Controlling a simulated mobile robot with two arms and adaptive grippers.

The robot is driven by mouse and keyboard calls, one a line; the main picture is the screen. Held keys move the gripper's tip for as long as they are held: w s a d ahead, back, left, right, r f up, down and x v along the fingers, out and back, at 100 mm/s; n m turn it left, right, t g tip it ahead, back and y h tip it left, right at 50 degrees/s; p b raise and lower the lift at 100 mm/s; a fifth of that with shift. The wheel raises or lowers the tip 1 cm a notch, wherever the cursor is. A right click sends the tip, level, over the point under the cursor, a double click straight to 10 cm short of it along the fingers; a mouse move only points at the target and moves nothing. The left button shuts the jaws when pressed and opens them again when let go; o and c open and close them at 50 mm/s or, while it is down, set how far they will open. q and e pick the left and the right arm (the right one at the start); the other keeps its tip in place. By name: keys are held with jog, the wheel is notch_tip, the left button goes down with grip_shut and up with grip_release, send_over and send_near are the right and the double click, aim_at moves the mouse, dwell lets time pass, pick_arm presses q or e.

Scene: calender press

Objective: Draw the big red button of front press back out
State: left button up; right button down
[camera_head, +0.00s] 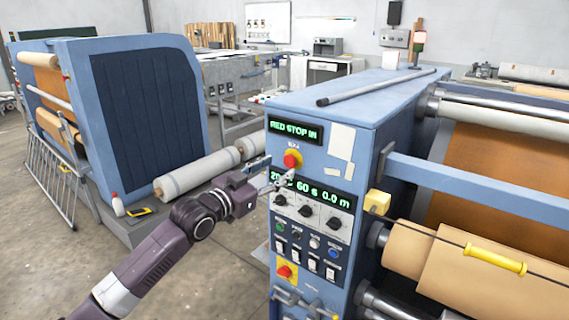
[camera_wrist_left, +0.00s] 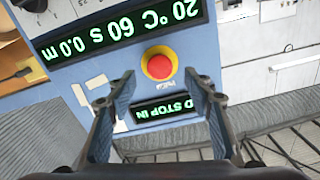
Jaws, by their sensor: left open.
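The big red button (camera_head: 292,159) sits on a yellow plate high on the blue front press (camera_head: 345,100). In the left wrist view the button (camera_wrist_left: 159,66) lies between and beyond my fingertips, with its yellow collar around it. A green display above it in the head view reads "RED STOP IN" (camera_head: 295,130). My left gripper (camera_head: 283,176) is open just in front of the panel, slightly below the button. In the left wrist view its two fingers (camera_wrist_left: 158,84) stand apart with nothing between them; contact with the button does not show. My right gripper is not in view.
Below are a second green display (camera_head: 303,188), dark knobs (camera_head: 305,210), several small buttons and switches, and a lower red button (camera_head: 284,271). A yellow block (camera_head: 377,202) sticks out at the panel's right edge. Another blue machine (camera_head: 150,100) stands at left.

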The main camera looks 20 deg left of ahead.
aim_at(289, 162)
pick_arm(q)
jog(key=shift+x, duration=2.2)
grip_shut()
